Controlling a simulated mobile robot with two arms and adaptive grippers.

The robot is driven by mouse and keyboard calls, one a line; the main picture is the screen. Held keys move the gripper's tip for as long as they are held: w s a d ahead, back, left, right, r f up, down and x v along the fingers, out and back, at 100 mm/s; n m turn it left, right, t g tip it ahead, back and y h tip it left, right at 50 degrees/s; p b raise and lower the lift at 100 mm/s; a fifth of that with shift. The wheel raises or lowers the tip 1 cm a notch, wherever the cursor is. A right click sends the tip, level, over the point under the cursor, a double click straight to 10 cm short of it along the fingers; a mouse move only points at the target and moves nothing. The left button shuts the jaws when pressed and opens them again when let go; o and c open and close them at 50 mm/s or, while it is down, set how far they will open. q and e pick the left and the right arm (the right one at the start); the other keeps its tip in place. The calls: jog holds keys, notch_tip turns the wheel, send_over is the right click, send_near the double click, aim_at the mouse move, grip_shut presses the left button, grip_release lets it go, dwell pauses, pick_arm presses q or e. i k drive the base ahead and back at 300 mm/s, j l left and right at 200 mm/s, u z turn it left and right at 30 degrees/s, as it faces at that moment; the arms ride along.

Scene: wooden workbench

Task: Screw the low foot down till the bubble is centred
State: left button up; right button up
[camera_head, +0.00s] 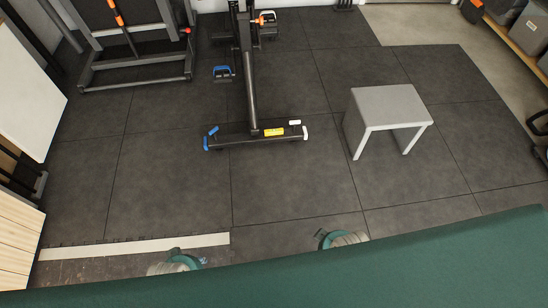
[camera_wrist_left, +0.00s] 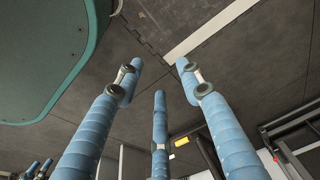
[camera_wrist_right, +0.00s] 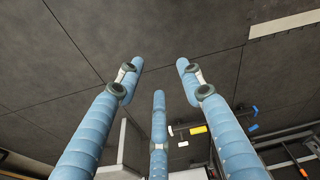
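A dark floor stand (camera_head: 257,138) with a crossbar base and a tall post stands on the mats in the head view. Its crossbar has a blue end (camera_head: 212,131) at left, a white end (camera_head: 305,133) at right and a yellow label (camera_head: 274,132). A small white piece (camera_head: 295,122), perhaps the level, sits near the right end; no bubble can be made out. Which foot is low cannot be told. My left gripper (camera_wrist_left: 160,72) and right gripper (camera_wrist_right: 160,72) have spread blue fingers, empty, well short of the stand. The crossbar shows between the right gripper's fingers.
A grey stool (camera_head: 388,105) stands right of the stand. A black rack (camera_head: 135,60) stands at the back left, and a pale cabinet (camera_head: 18,235) lines the left edge. A green padded surface (camera_head: 330,275) spans the foreground. Open matted floor lies between.

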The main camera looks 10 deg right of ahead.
aim_at(213, 132)
jog(key=k, duration=0.1)
jog(key=i+j+z, duration=0.4)
jog(key=i+j, duration=0.4)
jog(key=i, duration=0.1)
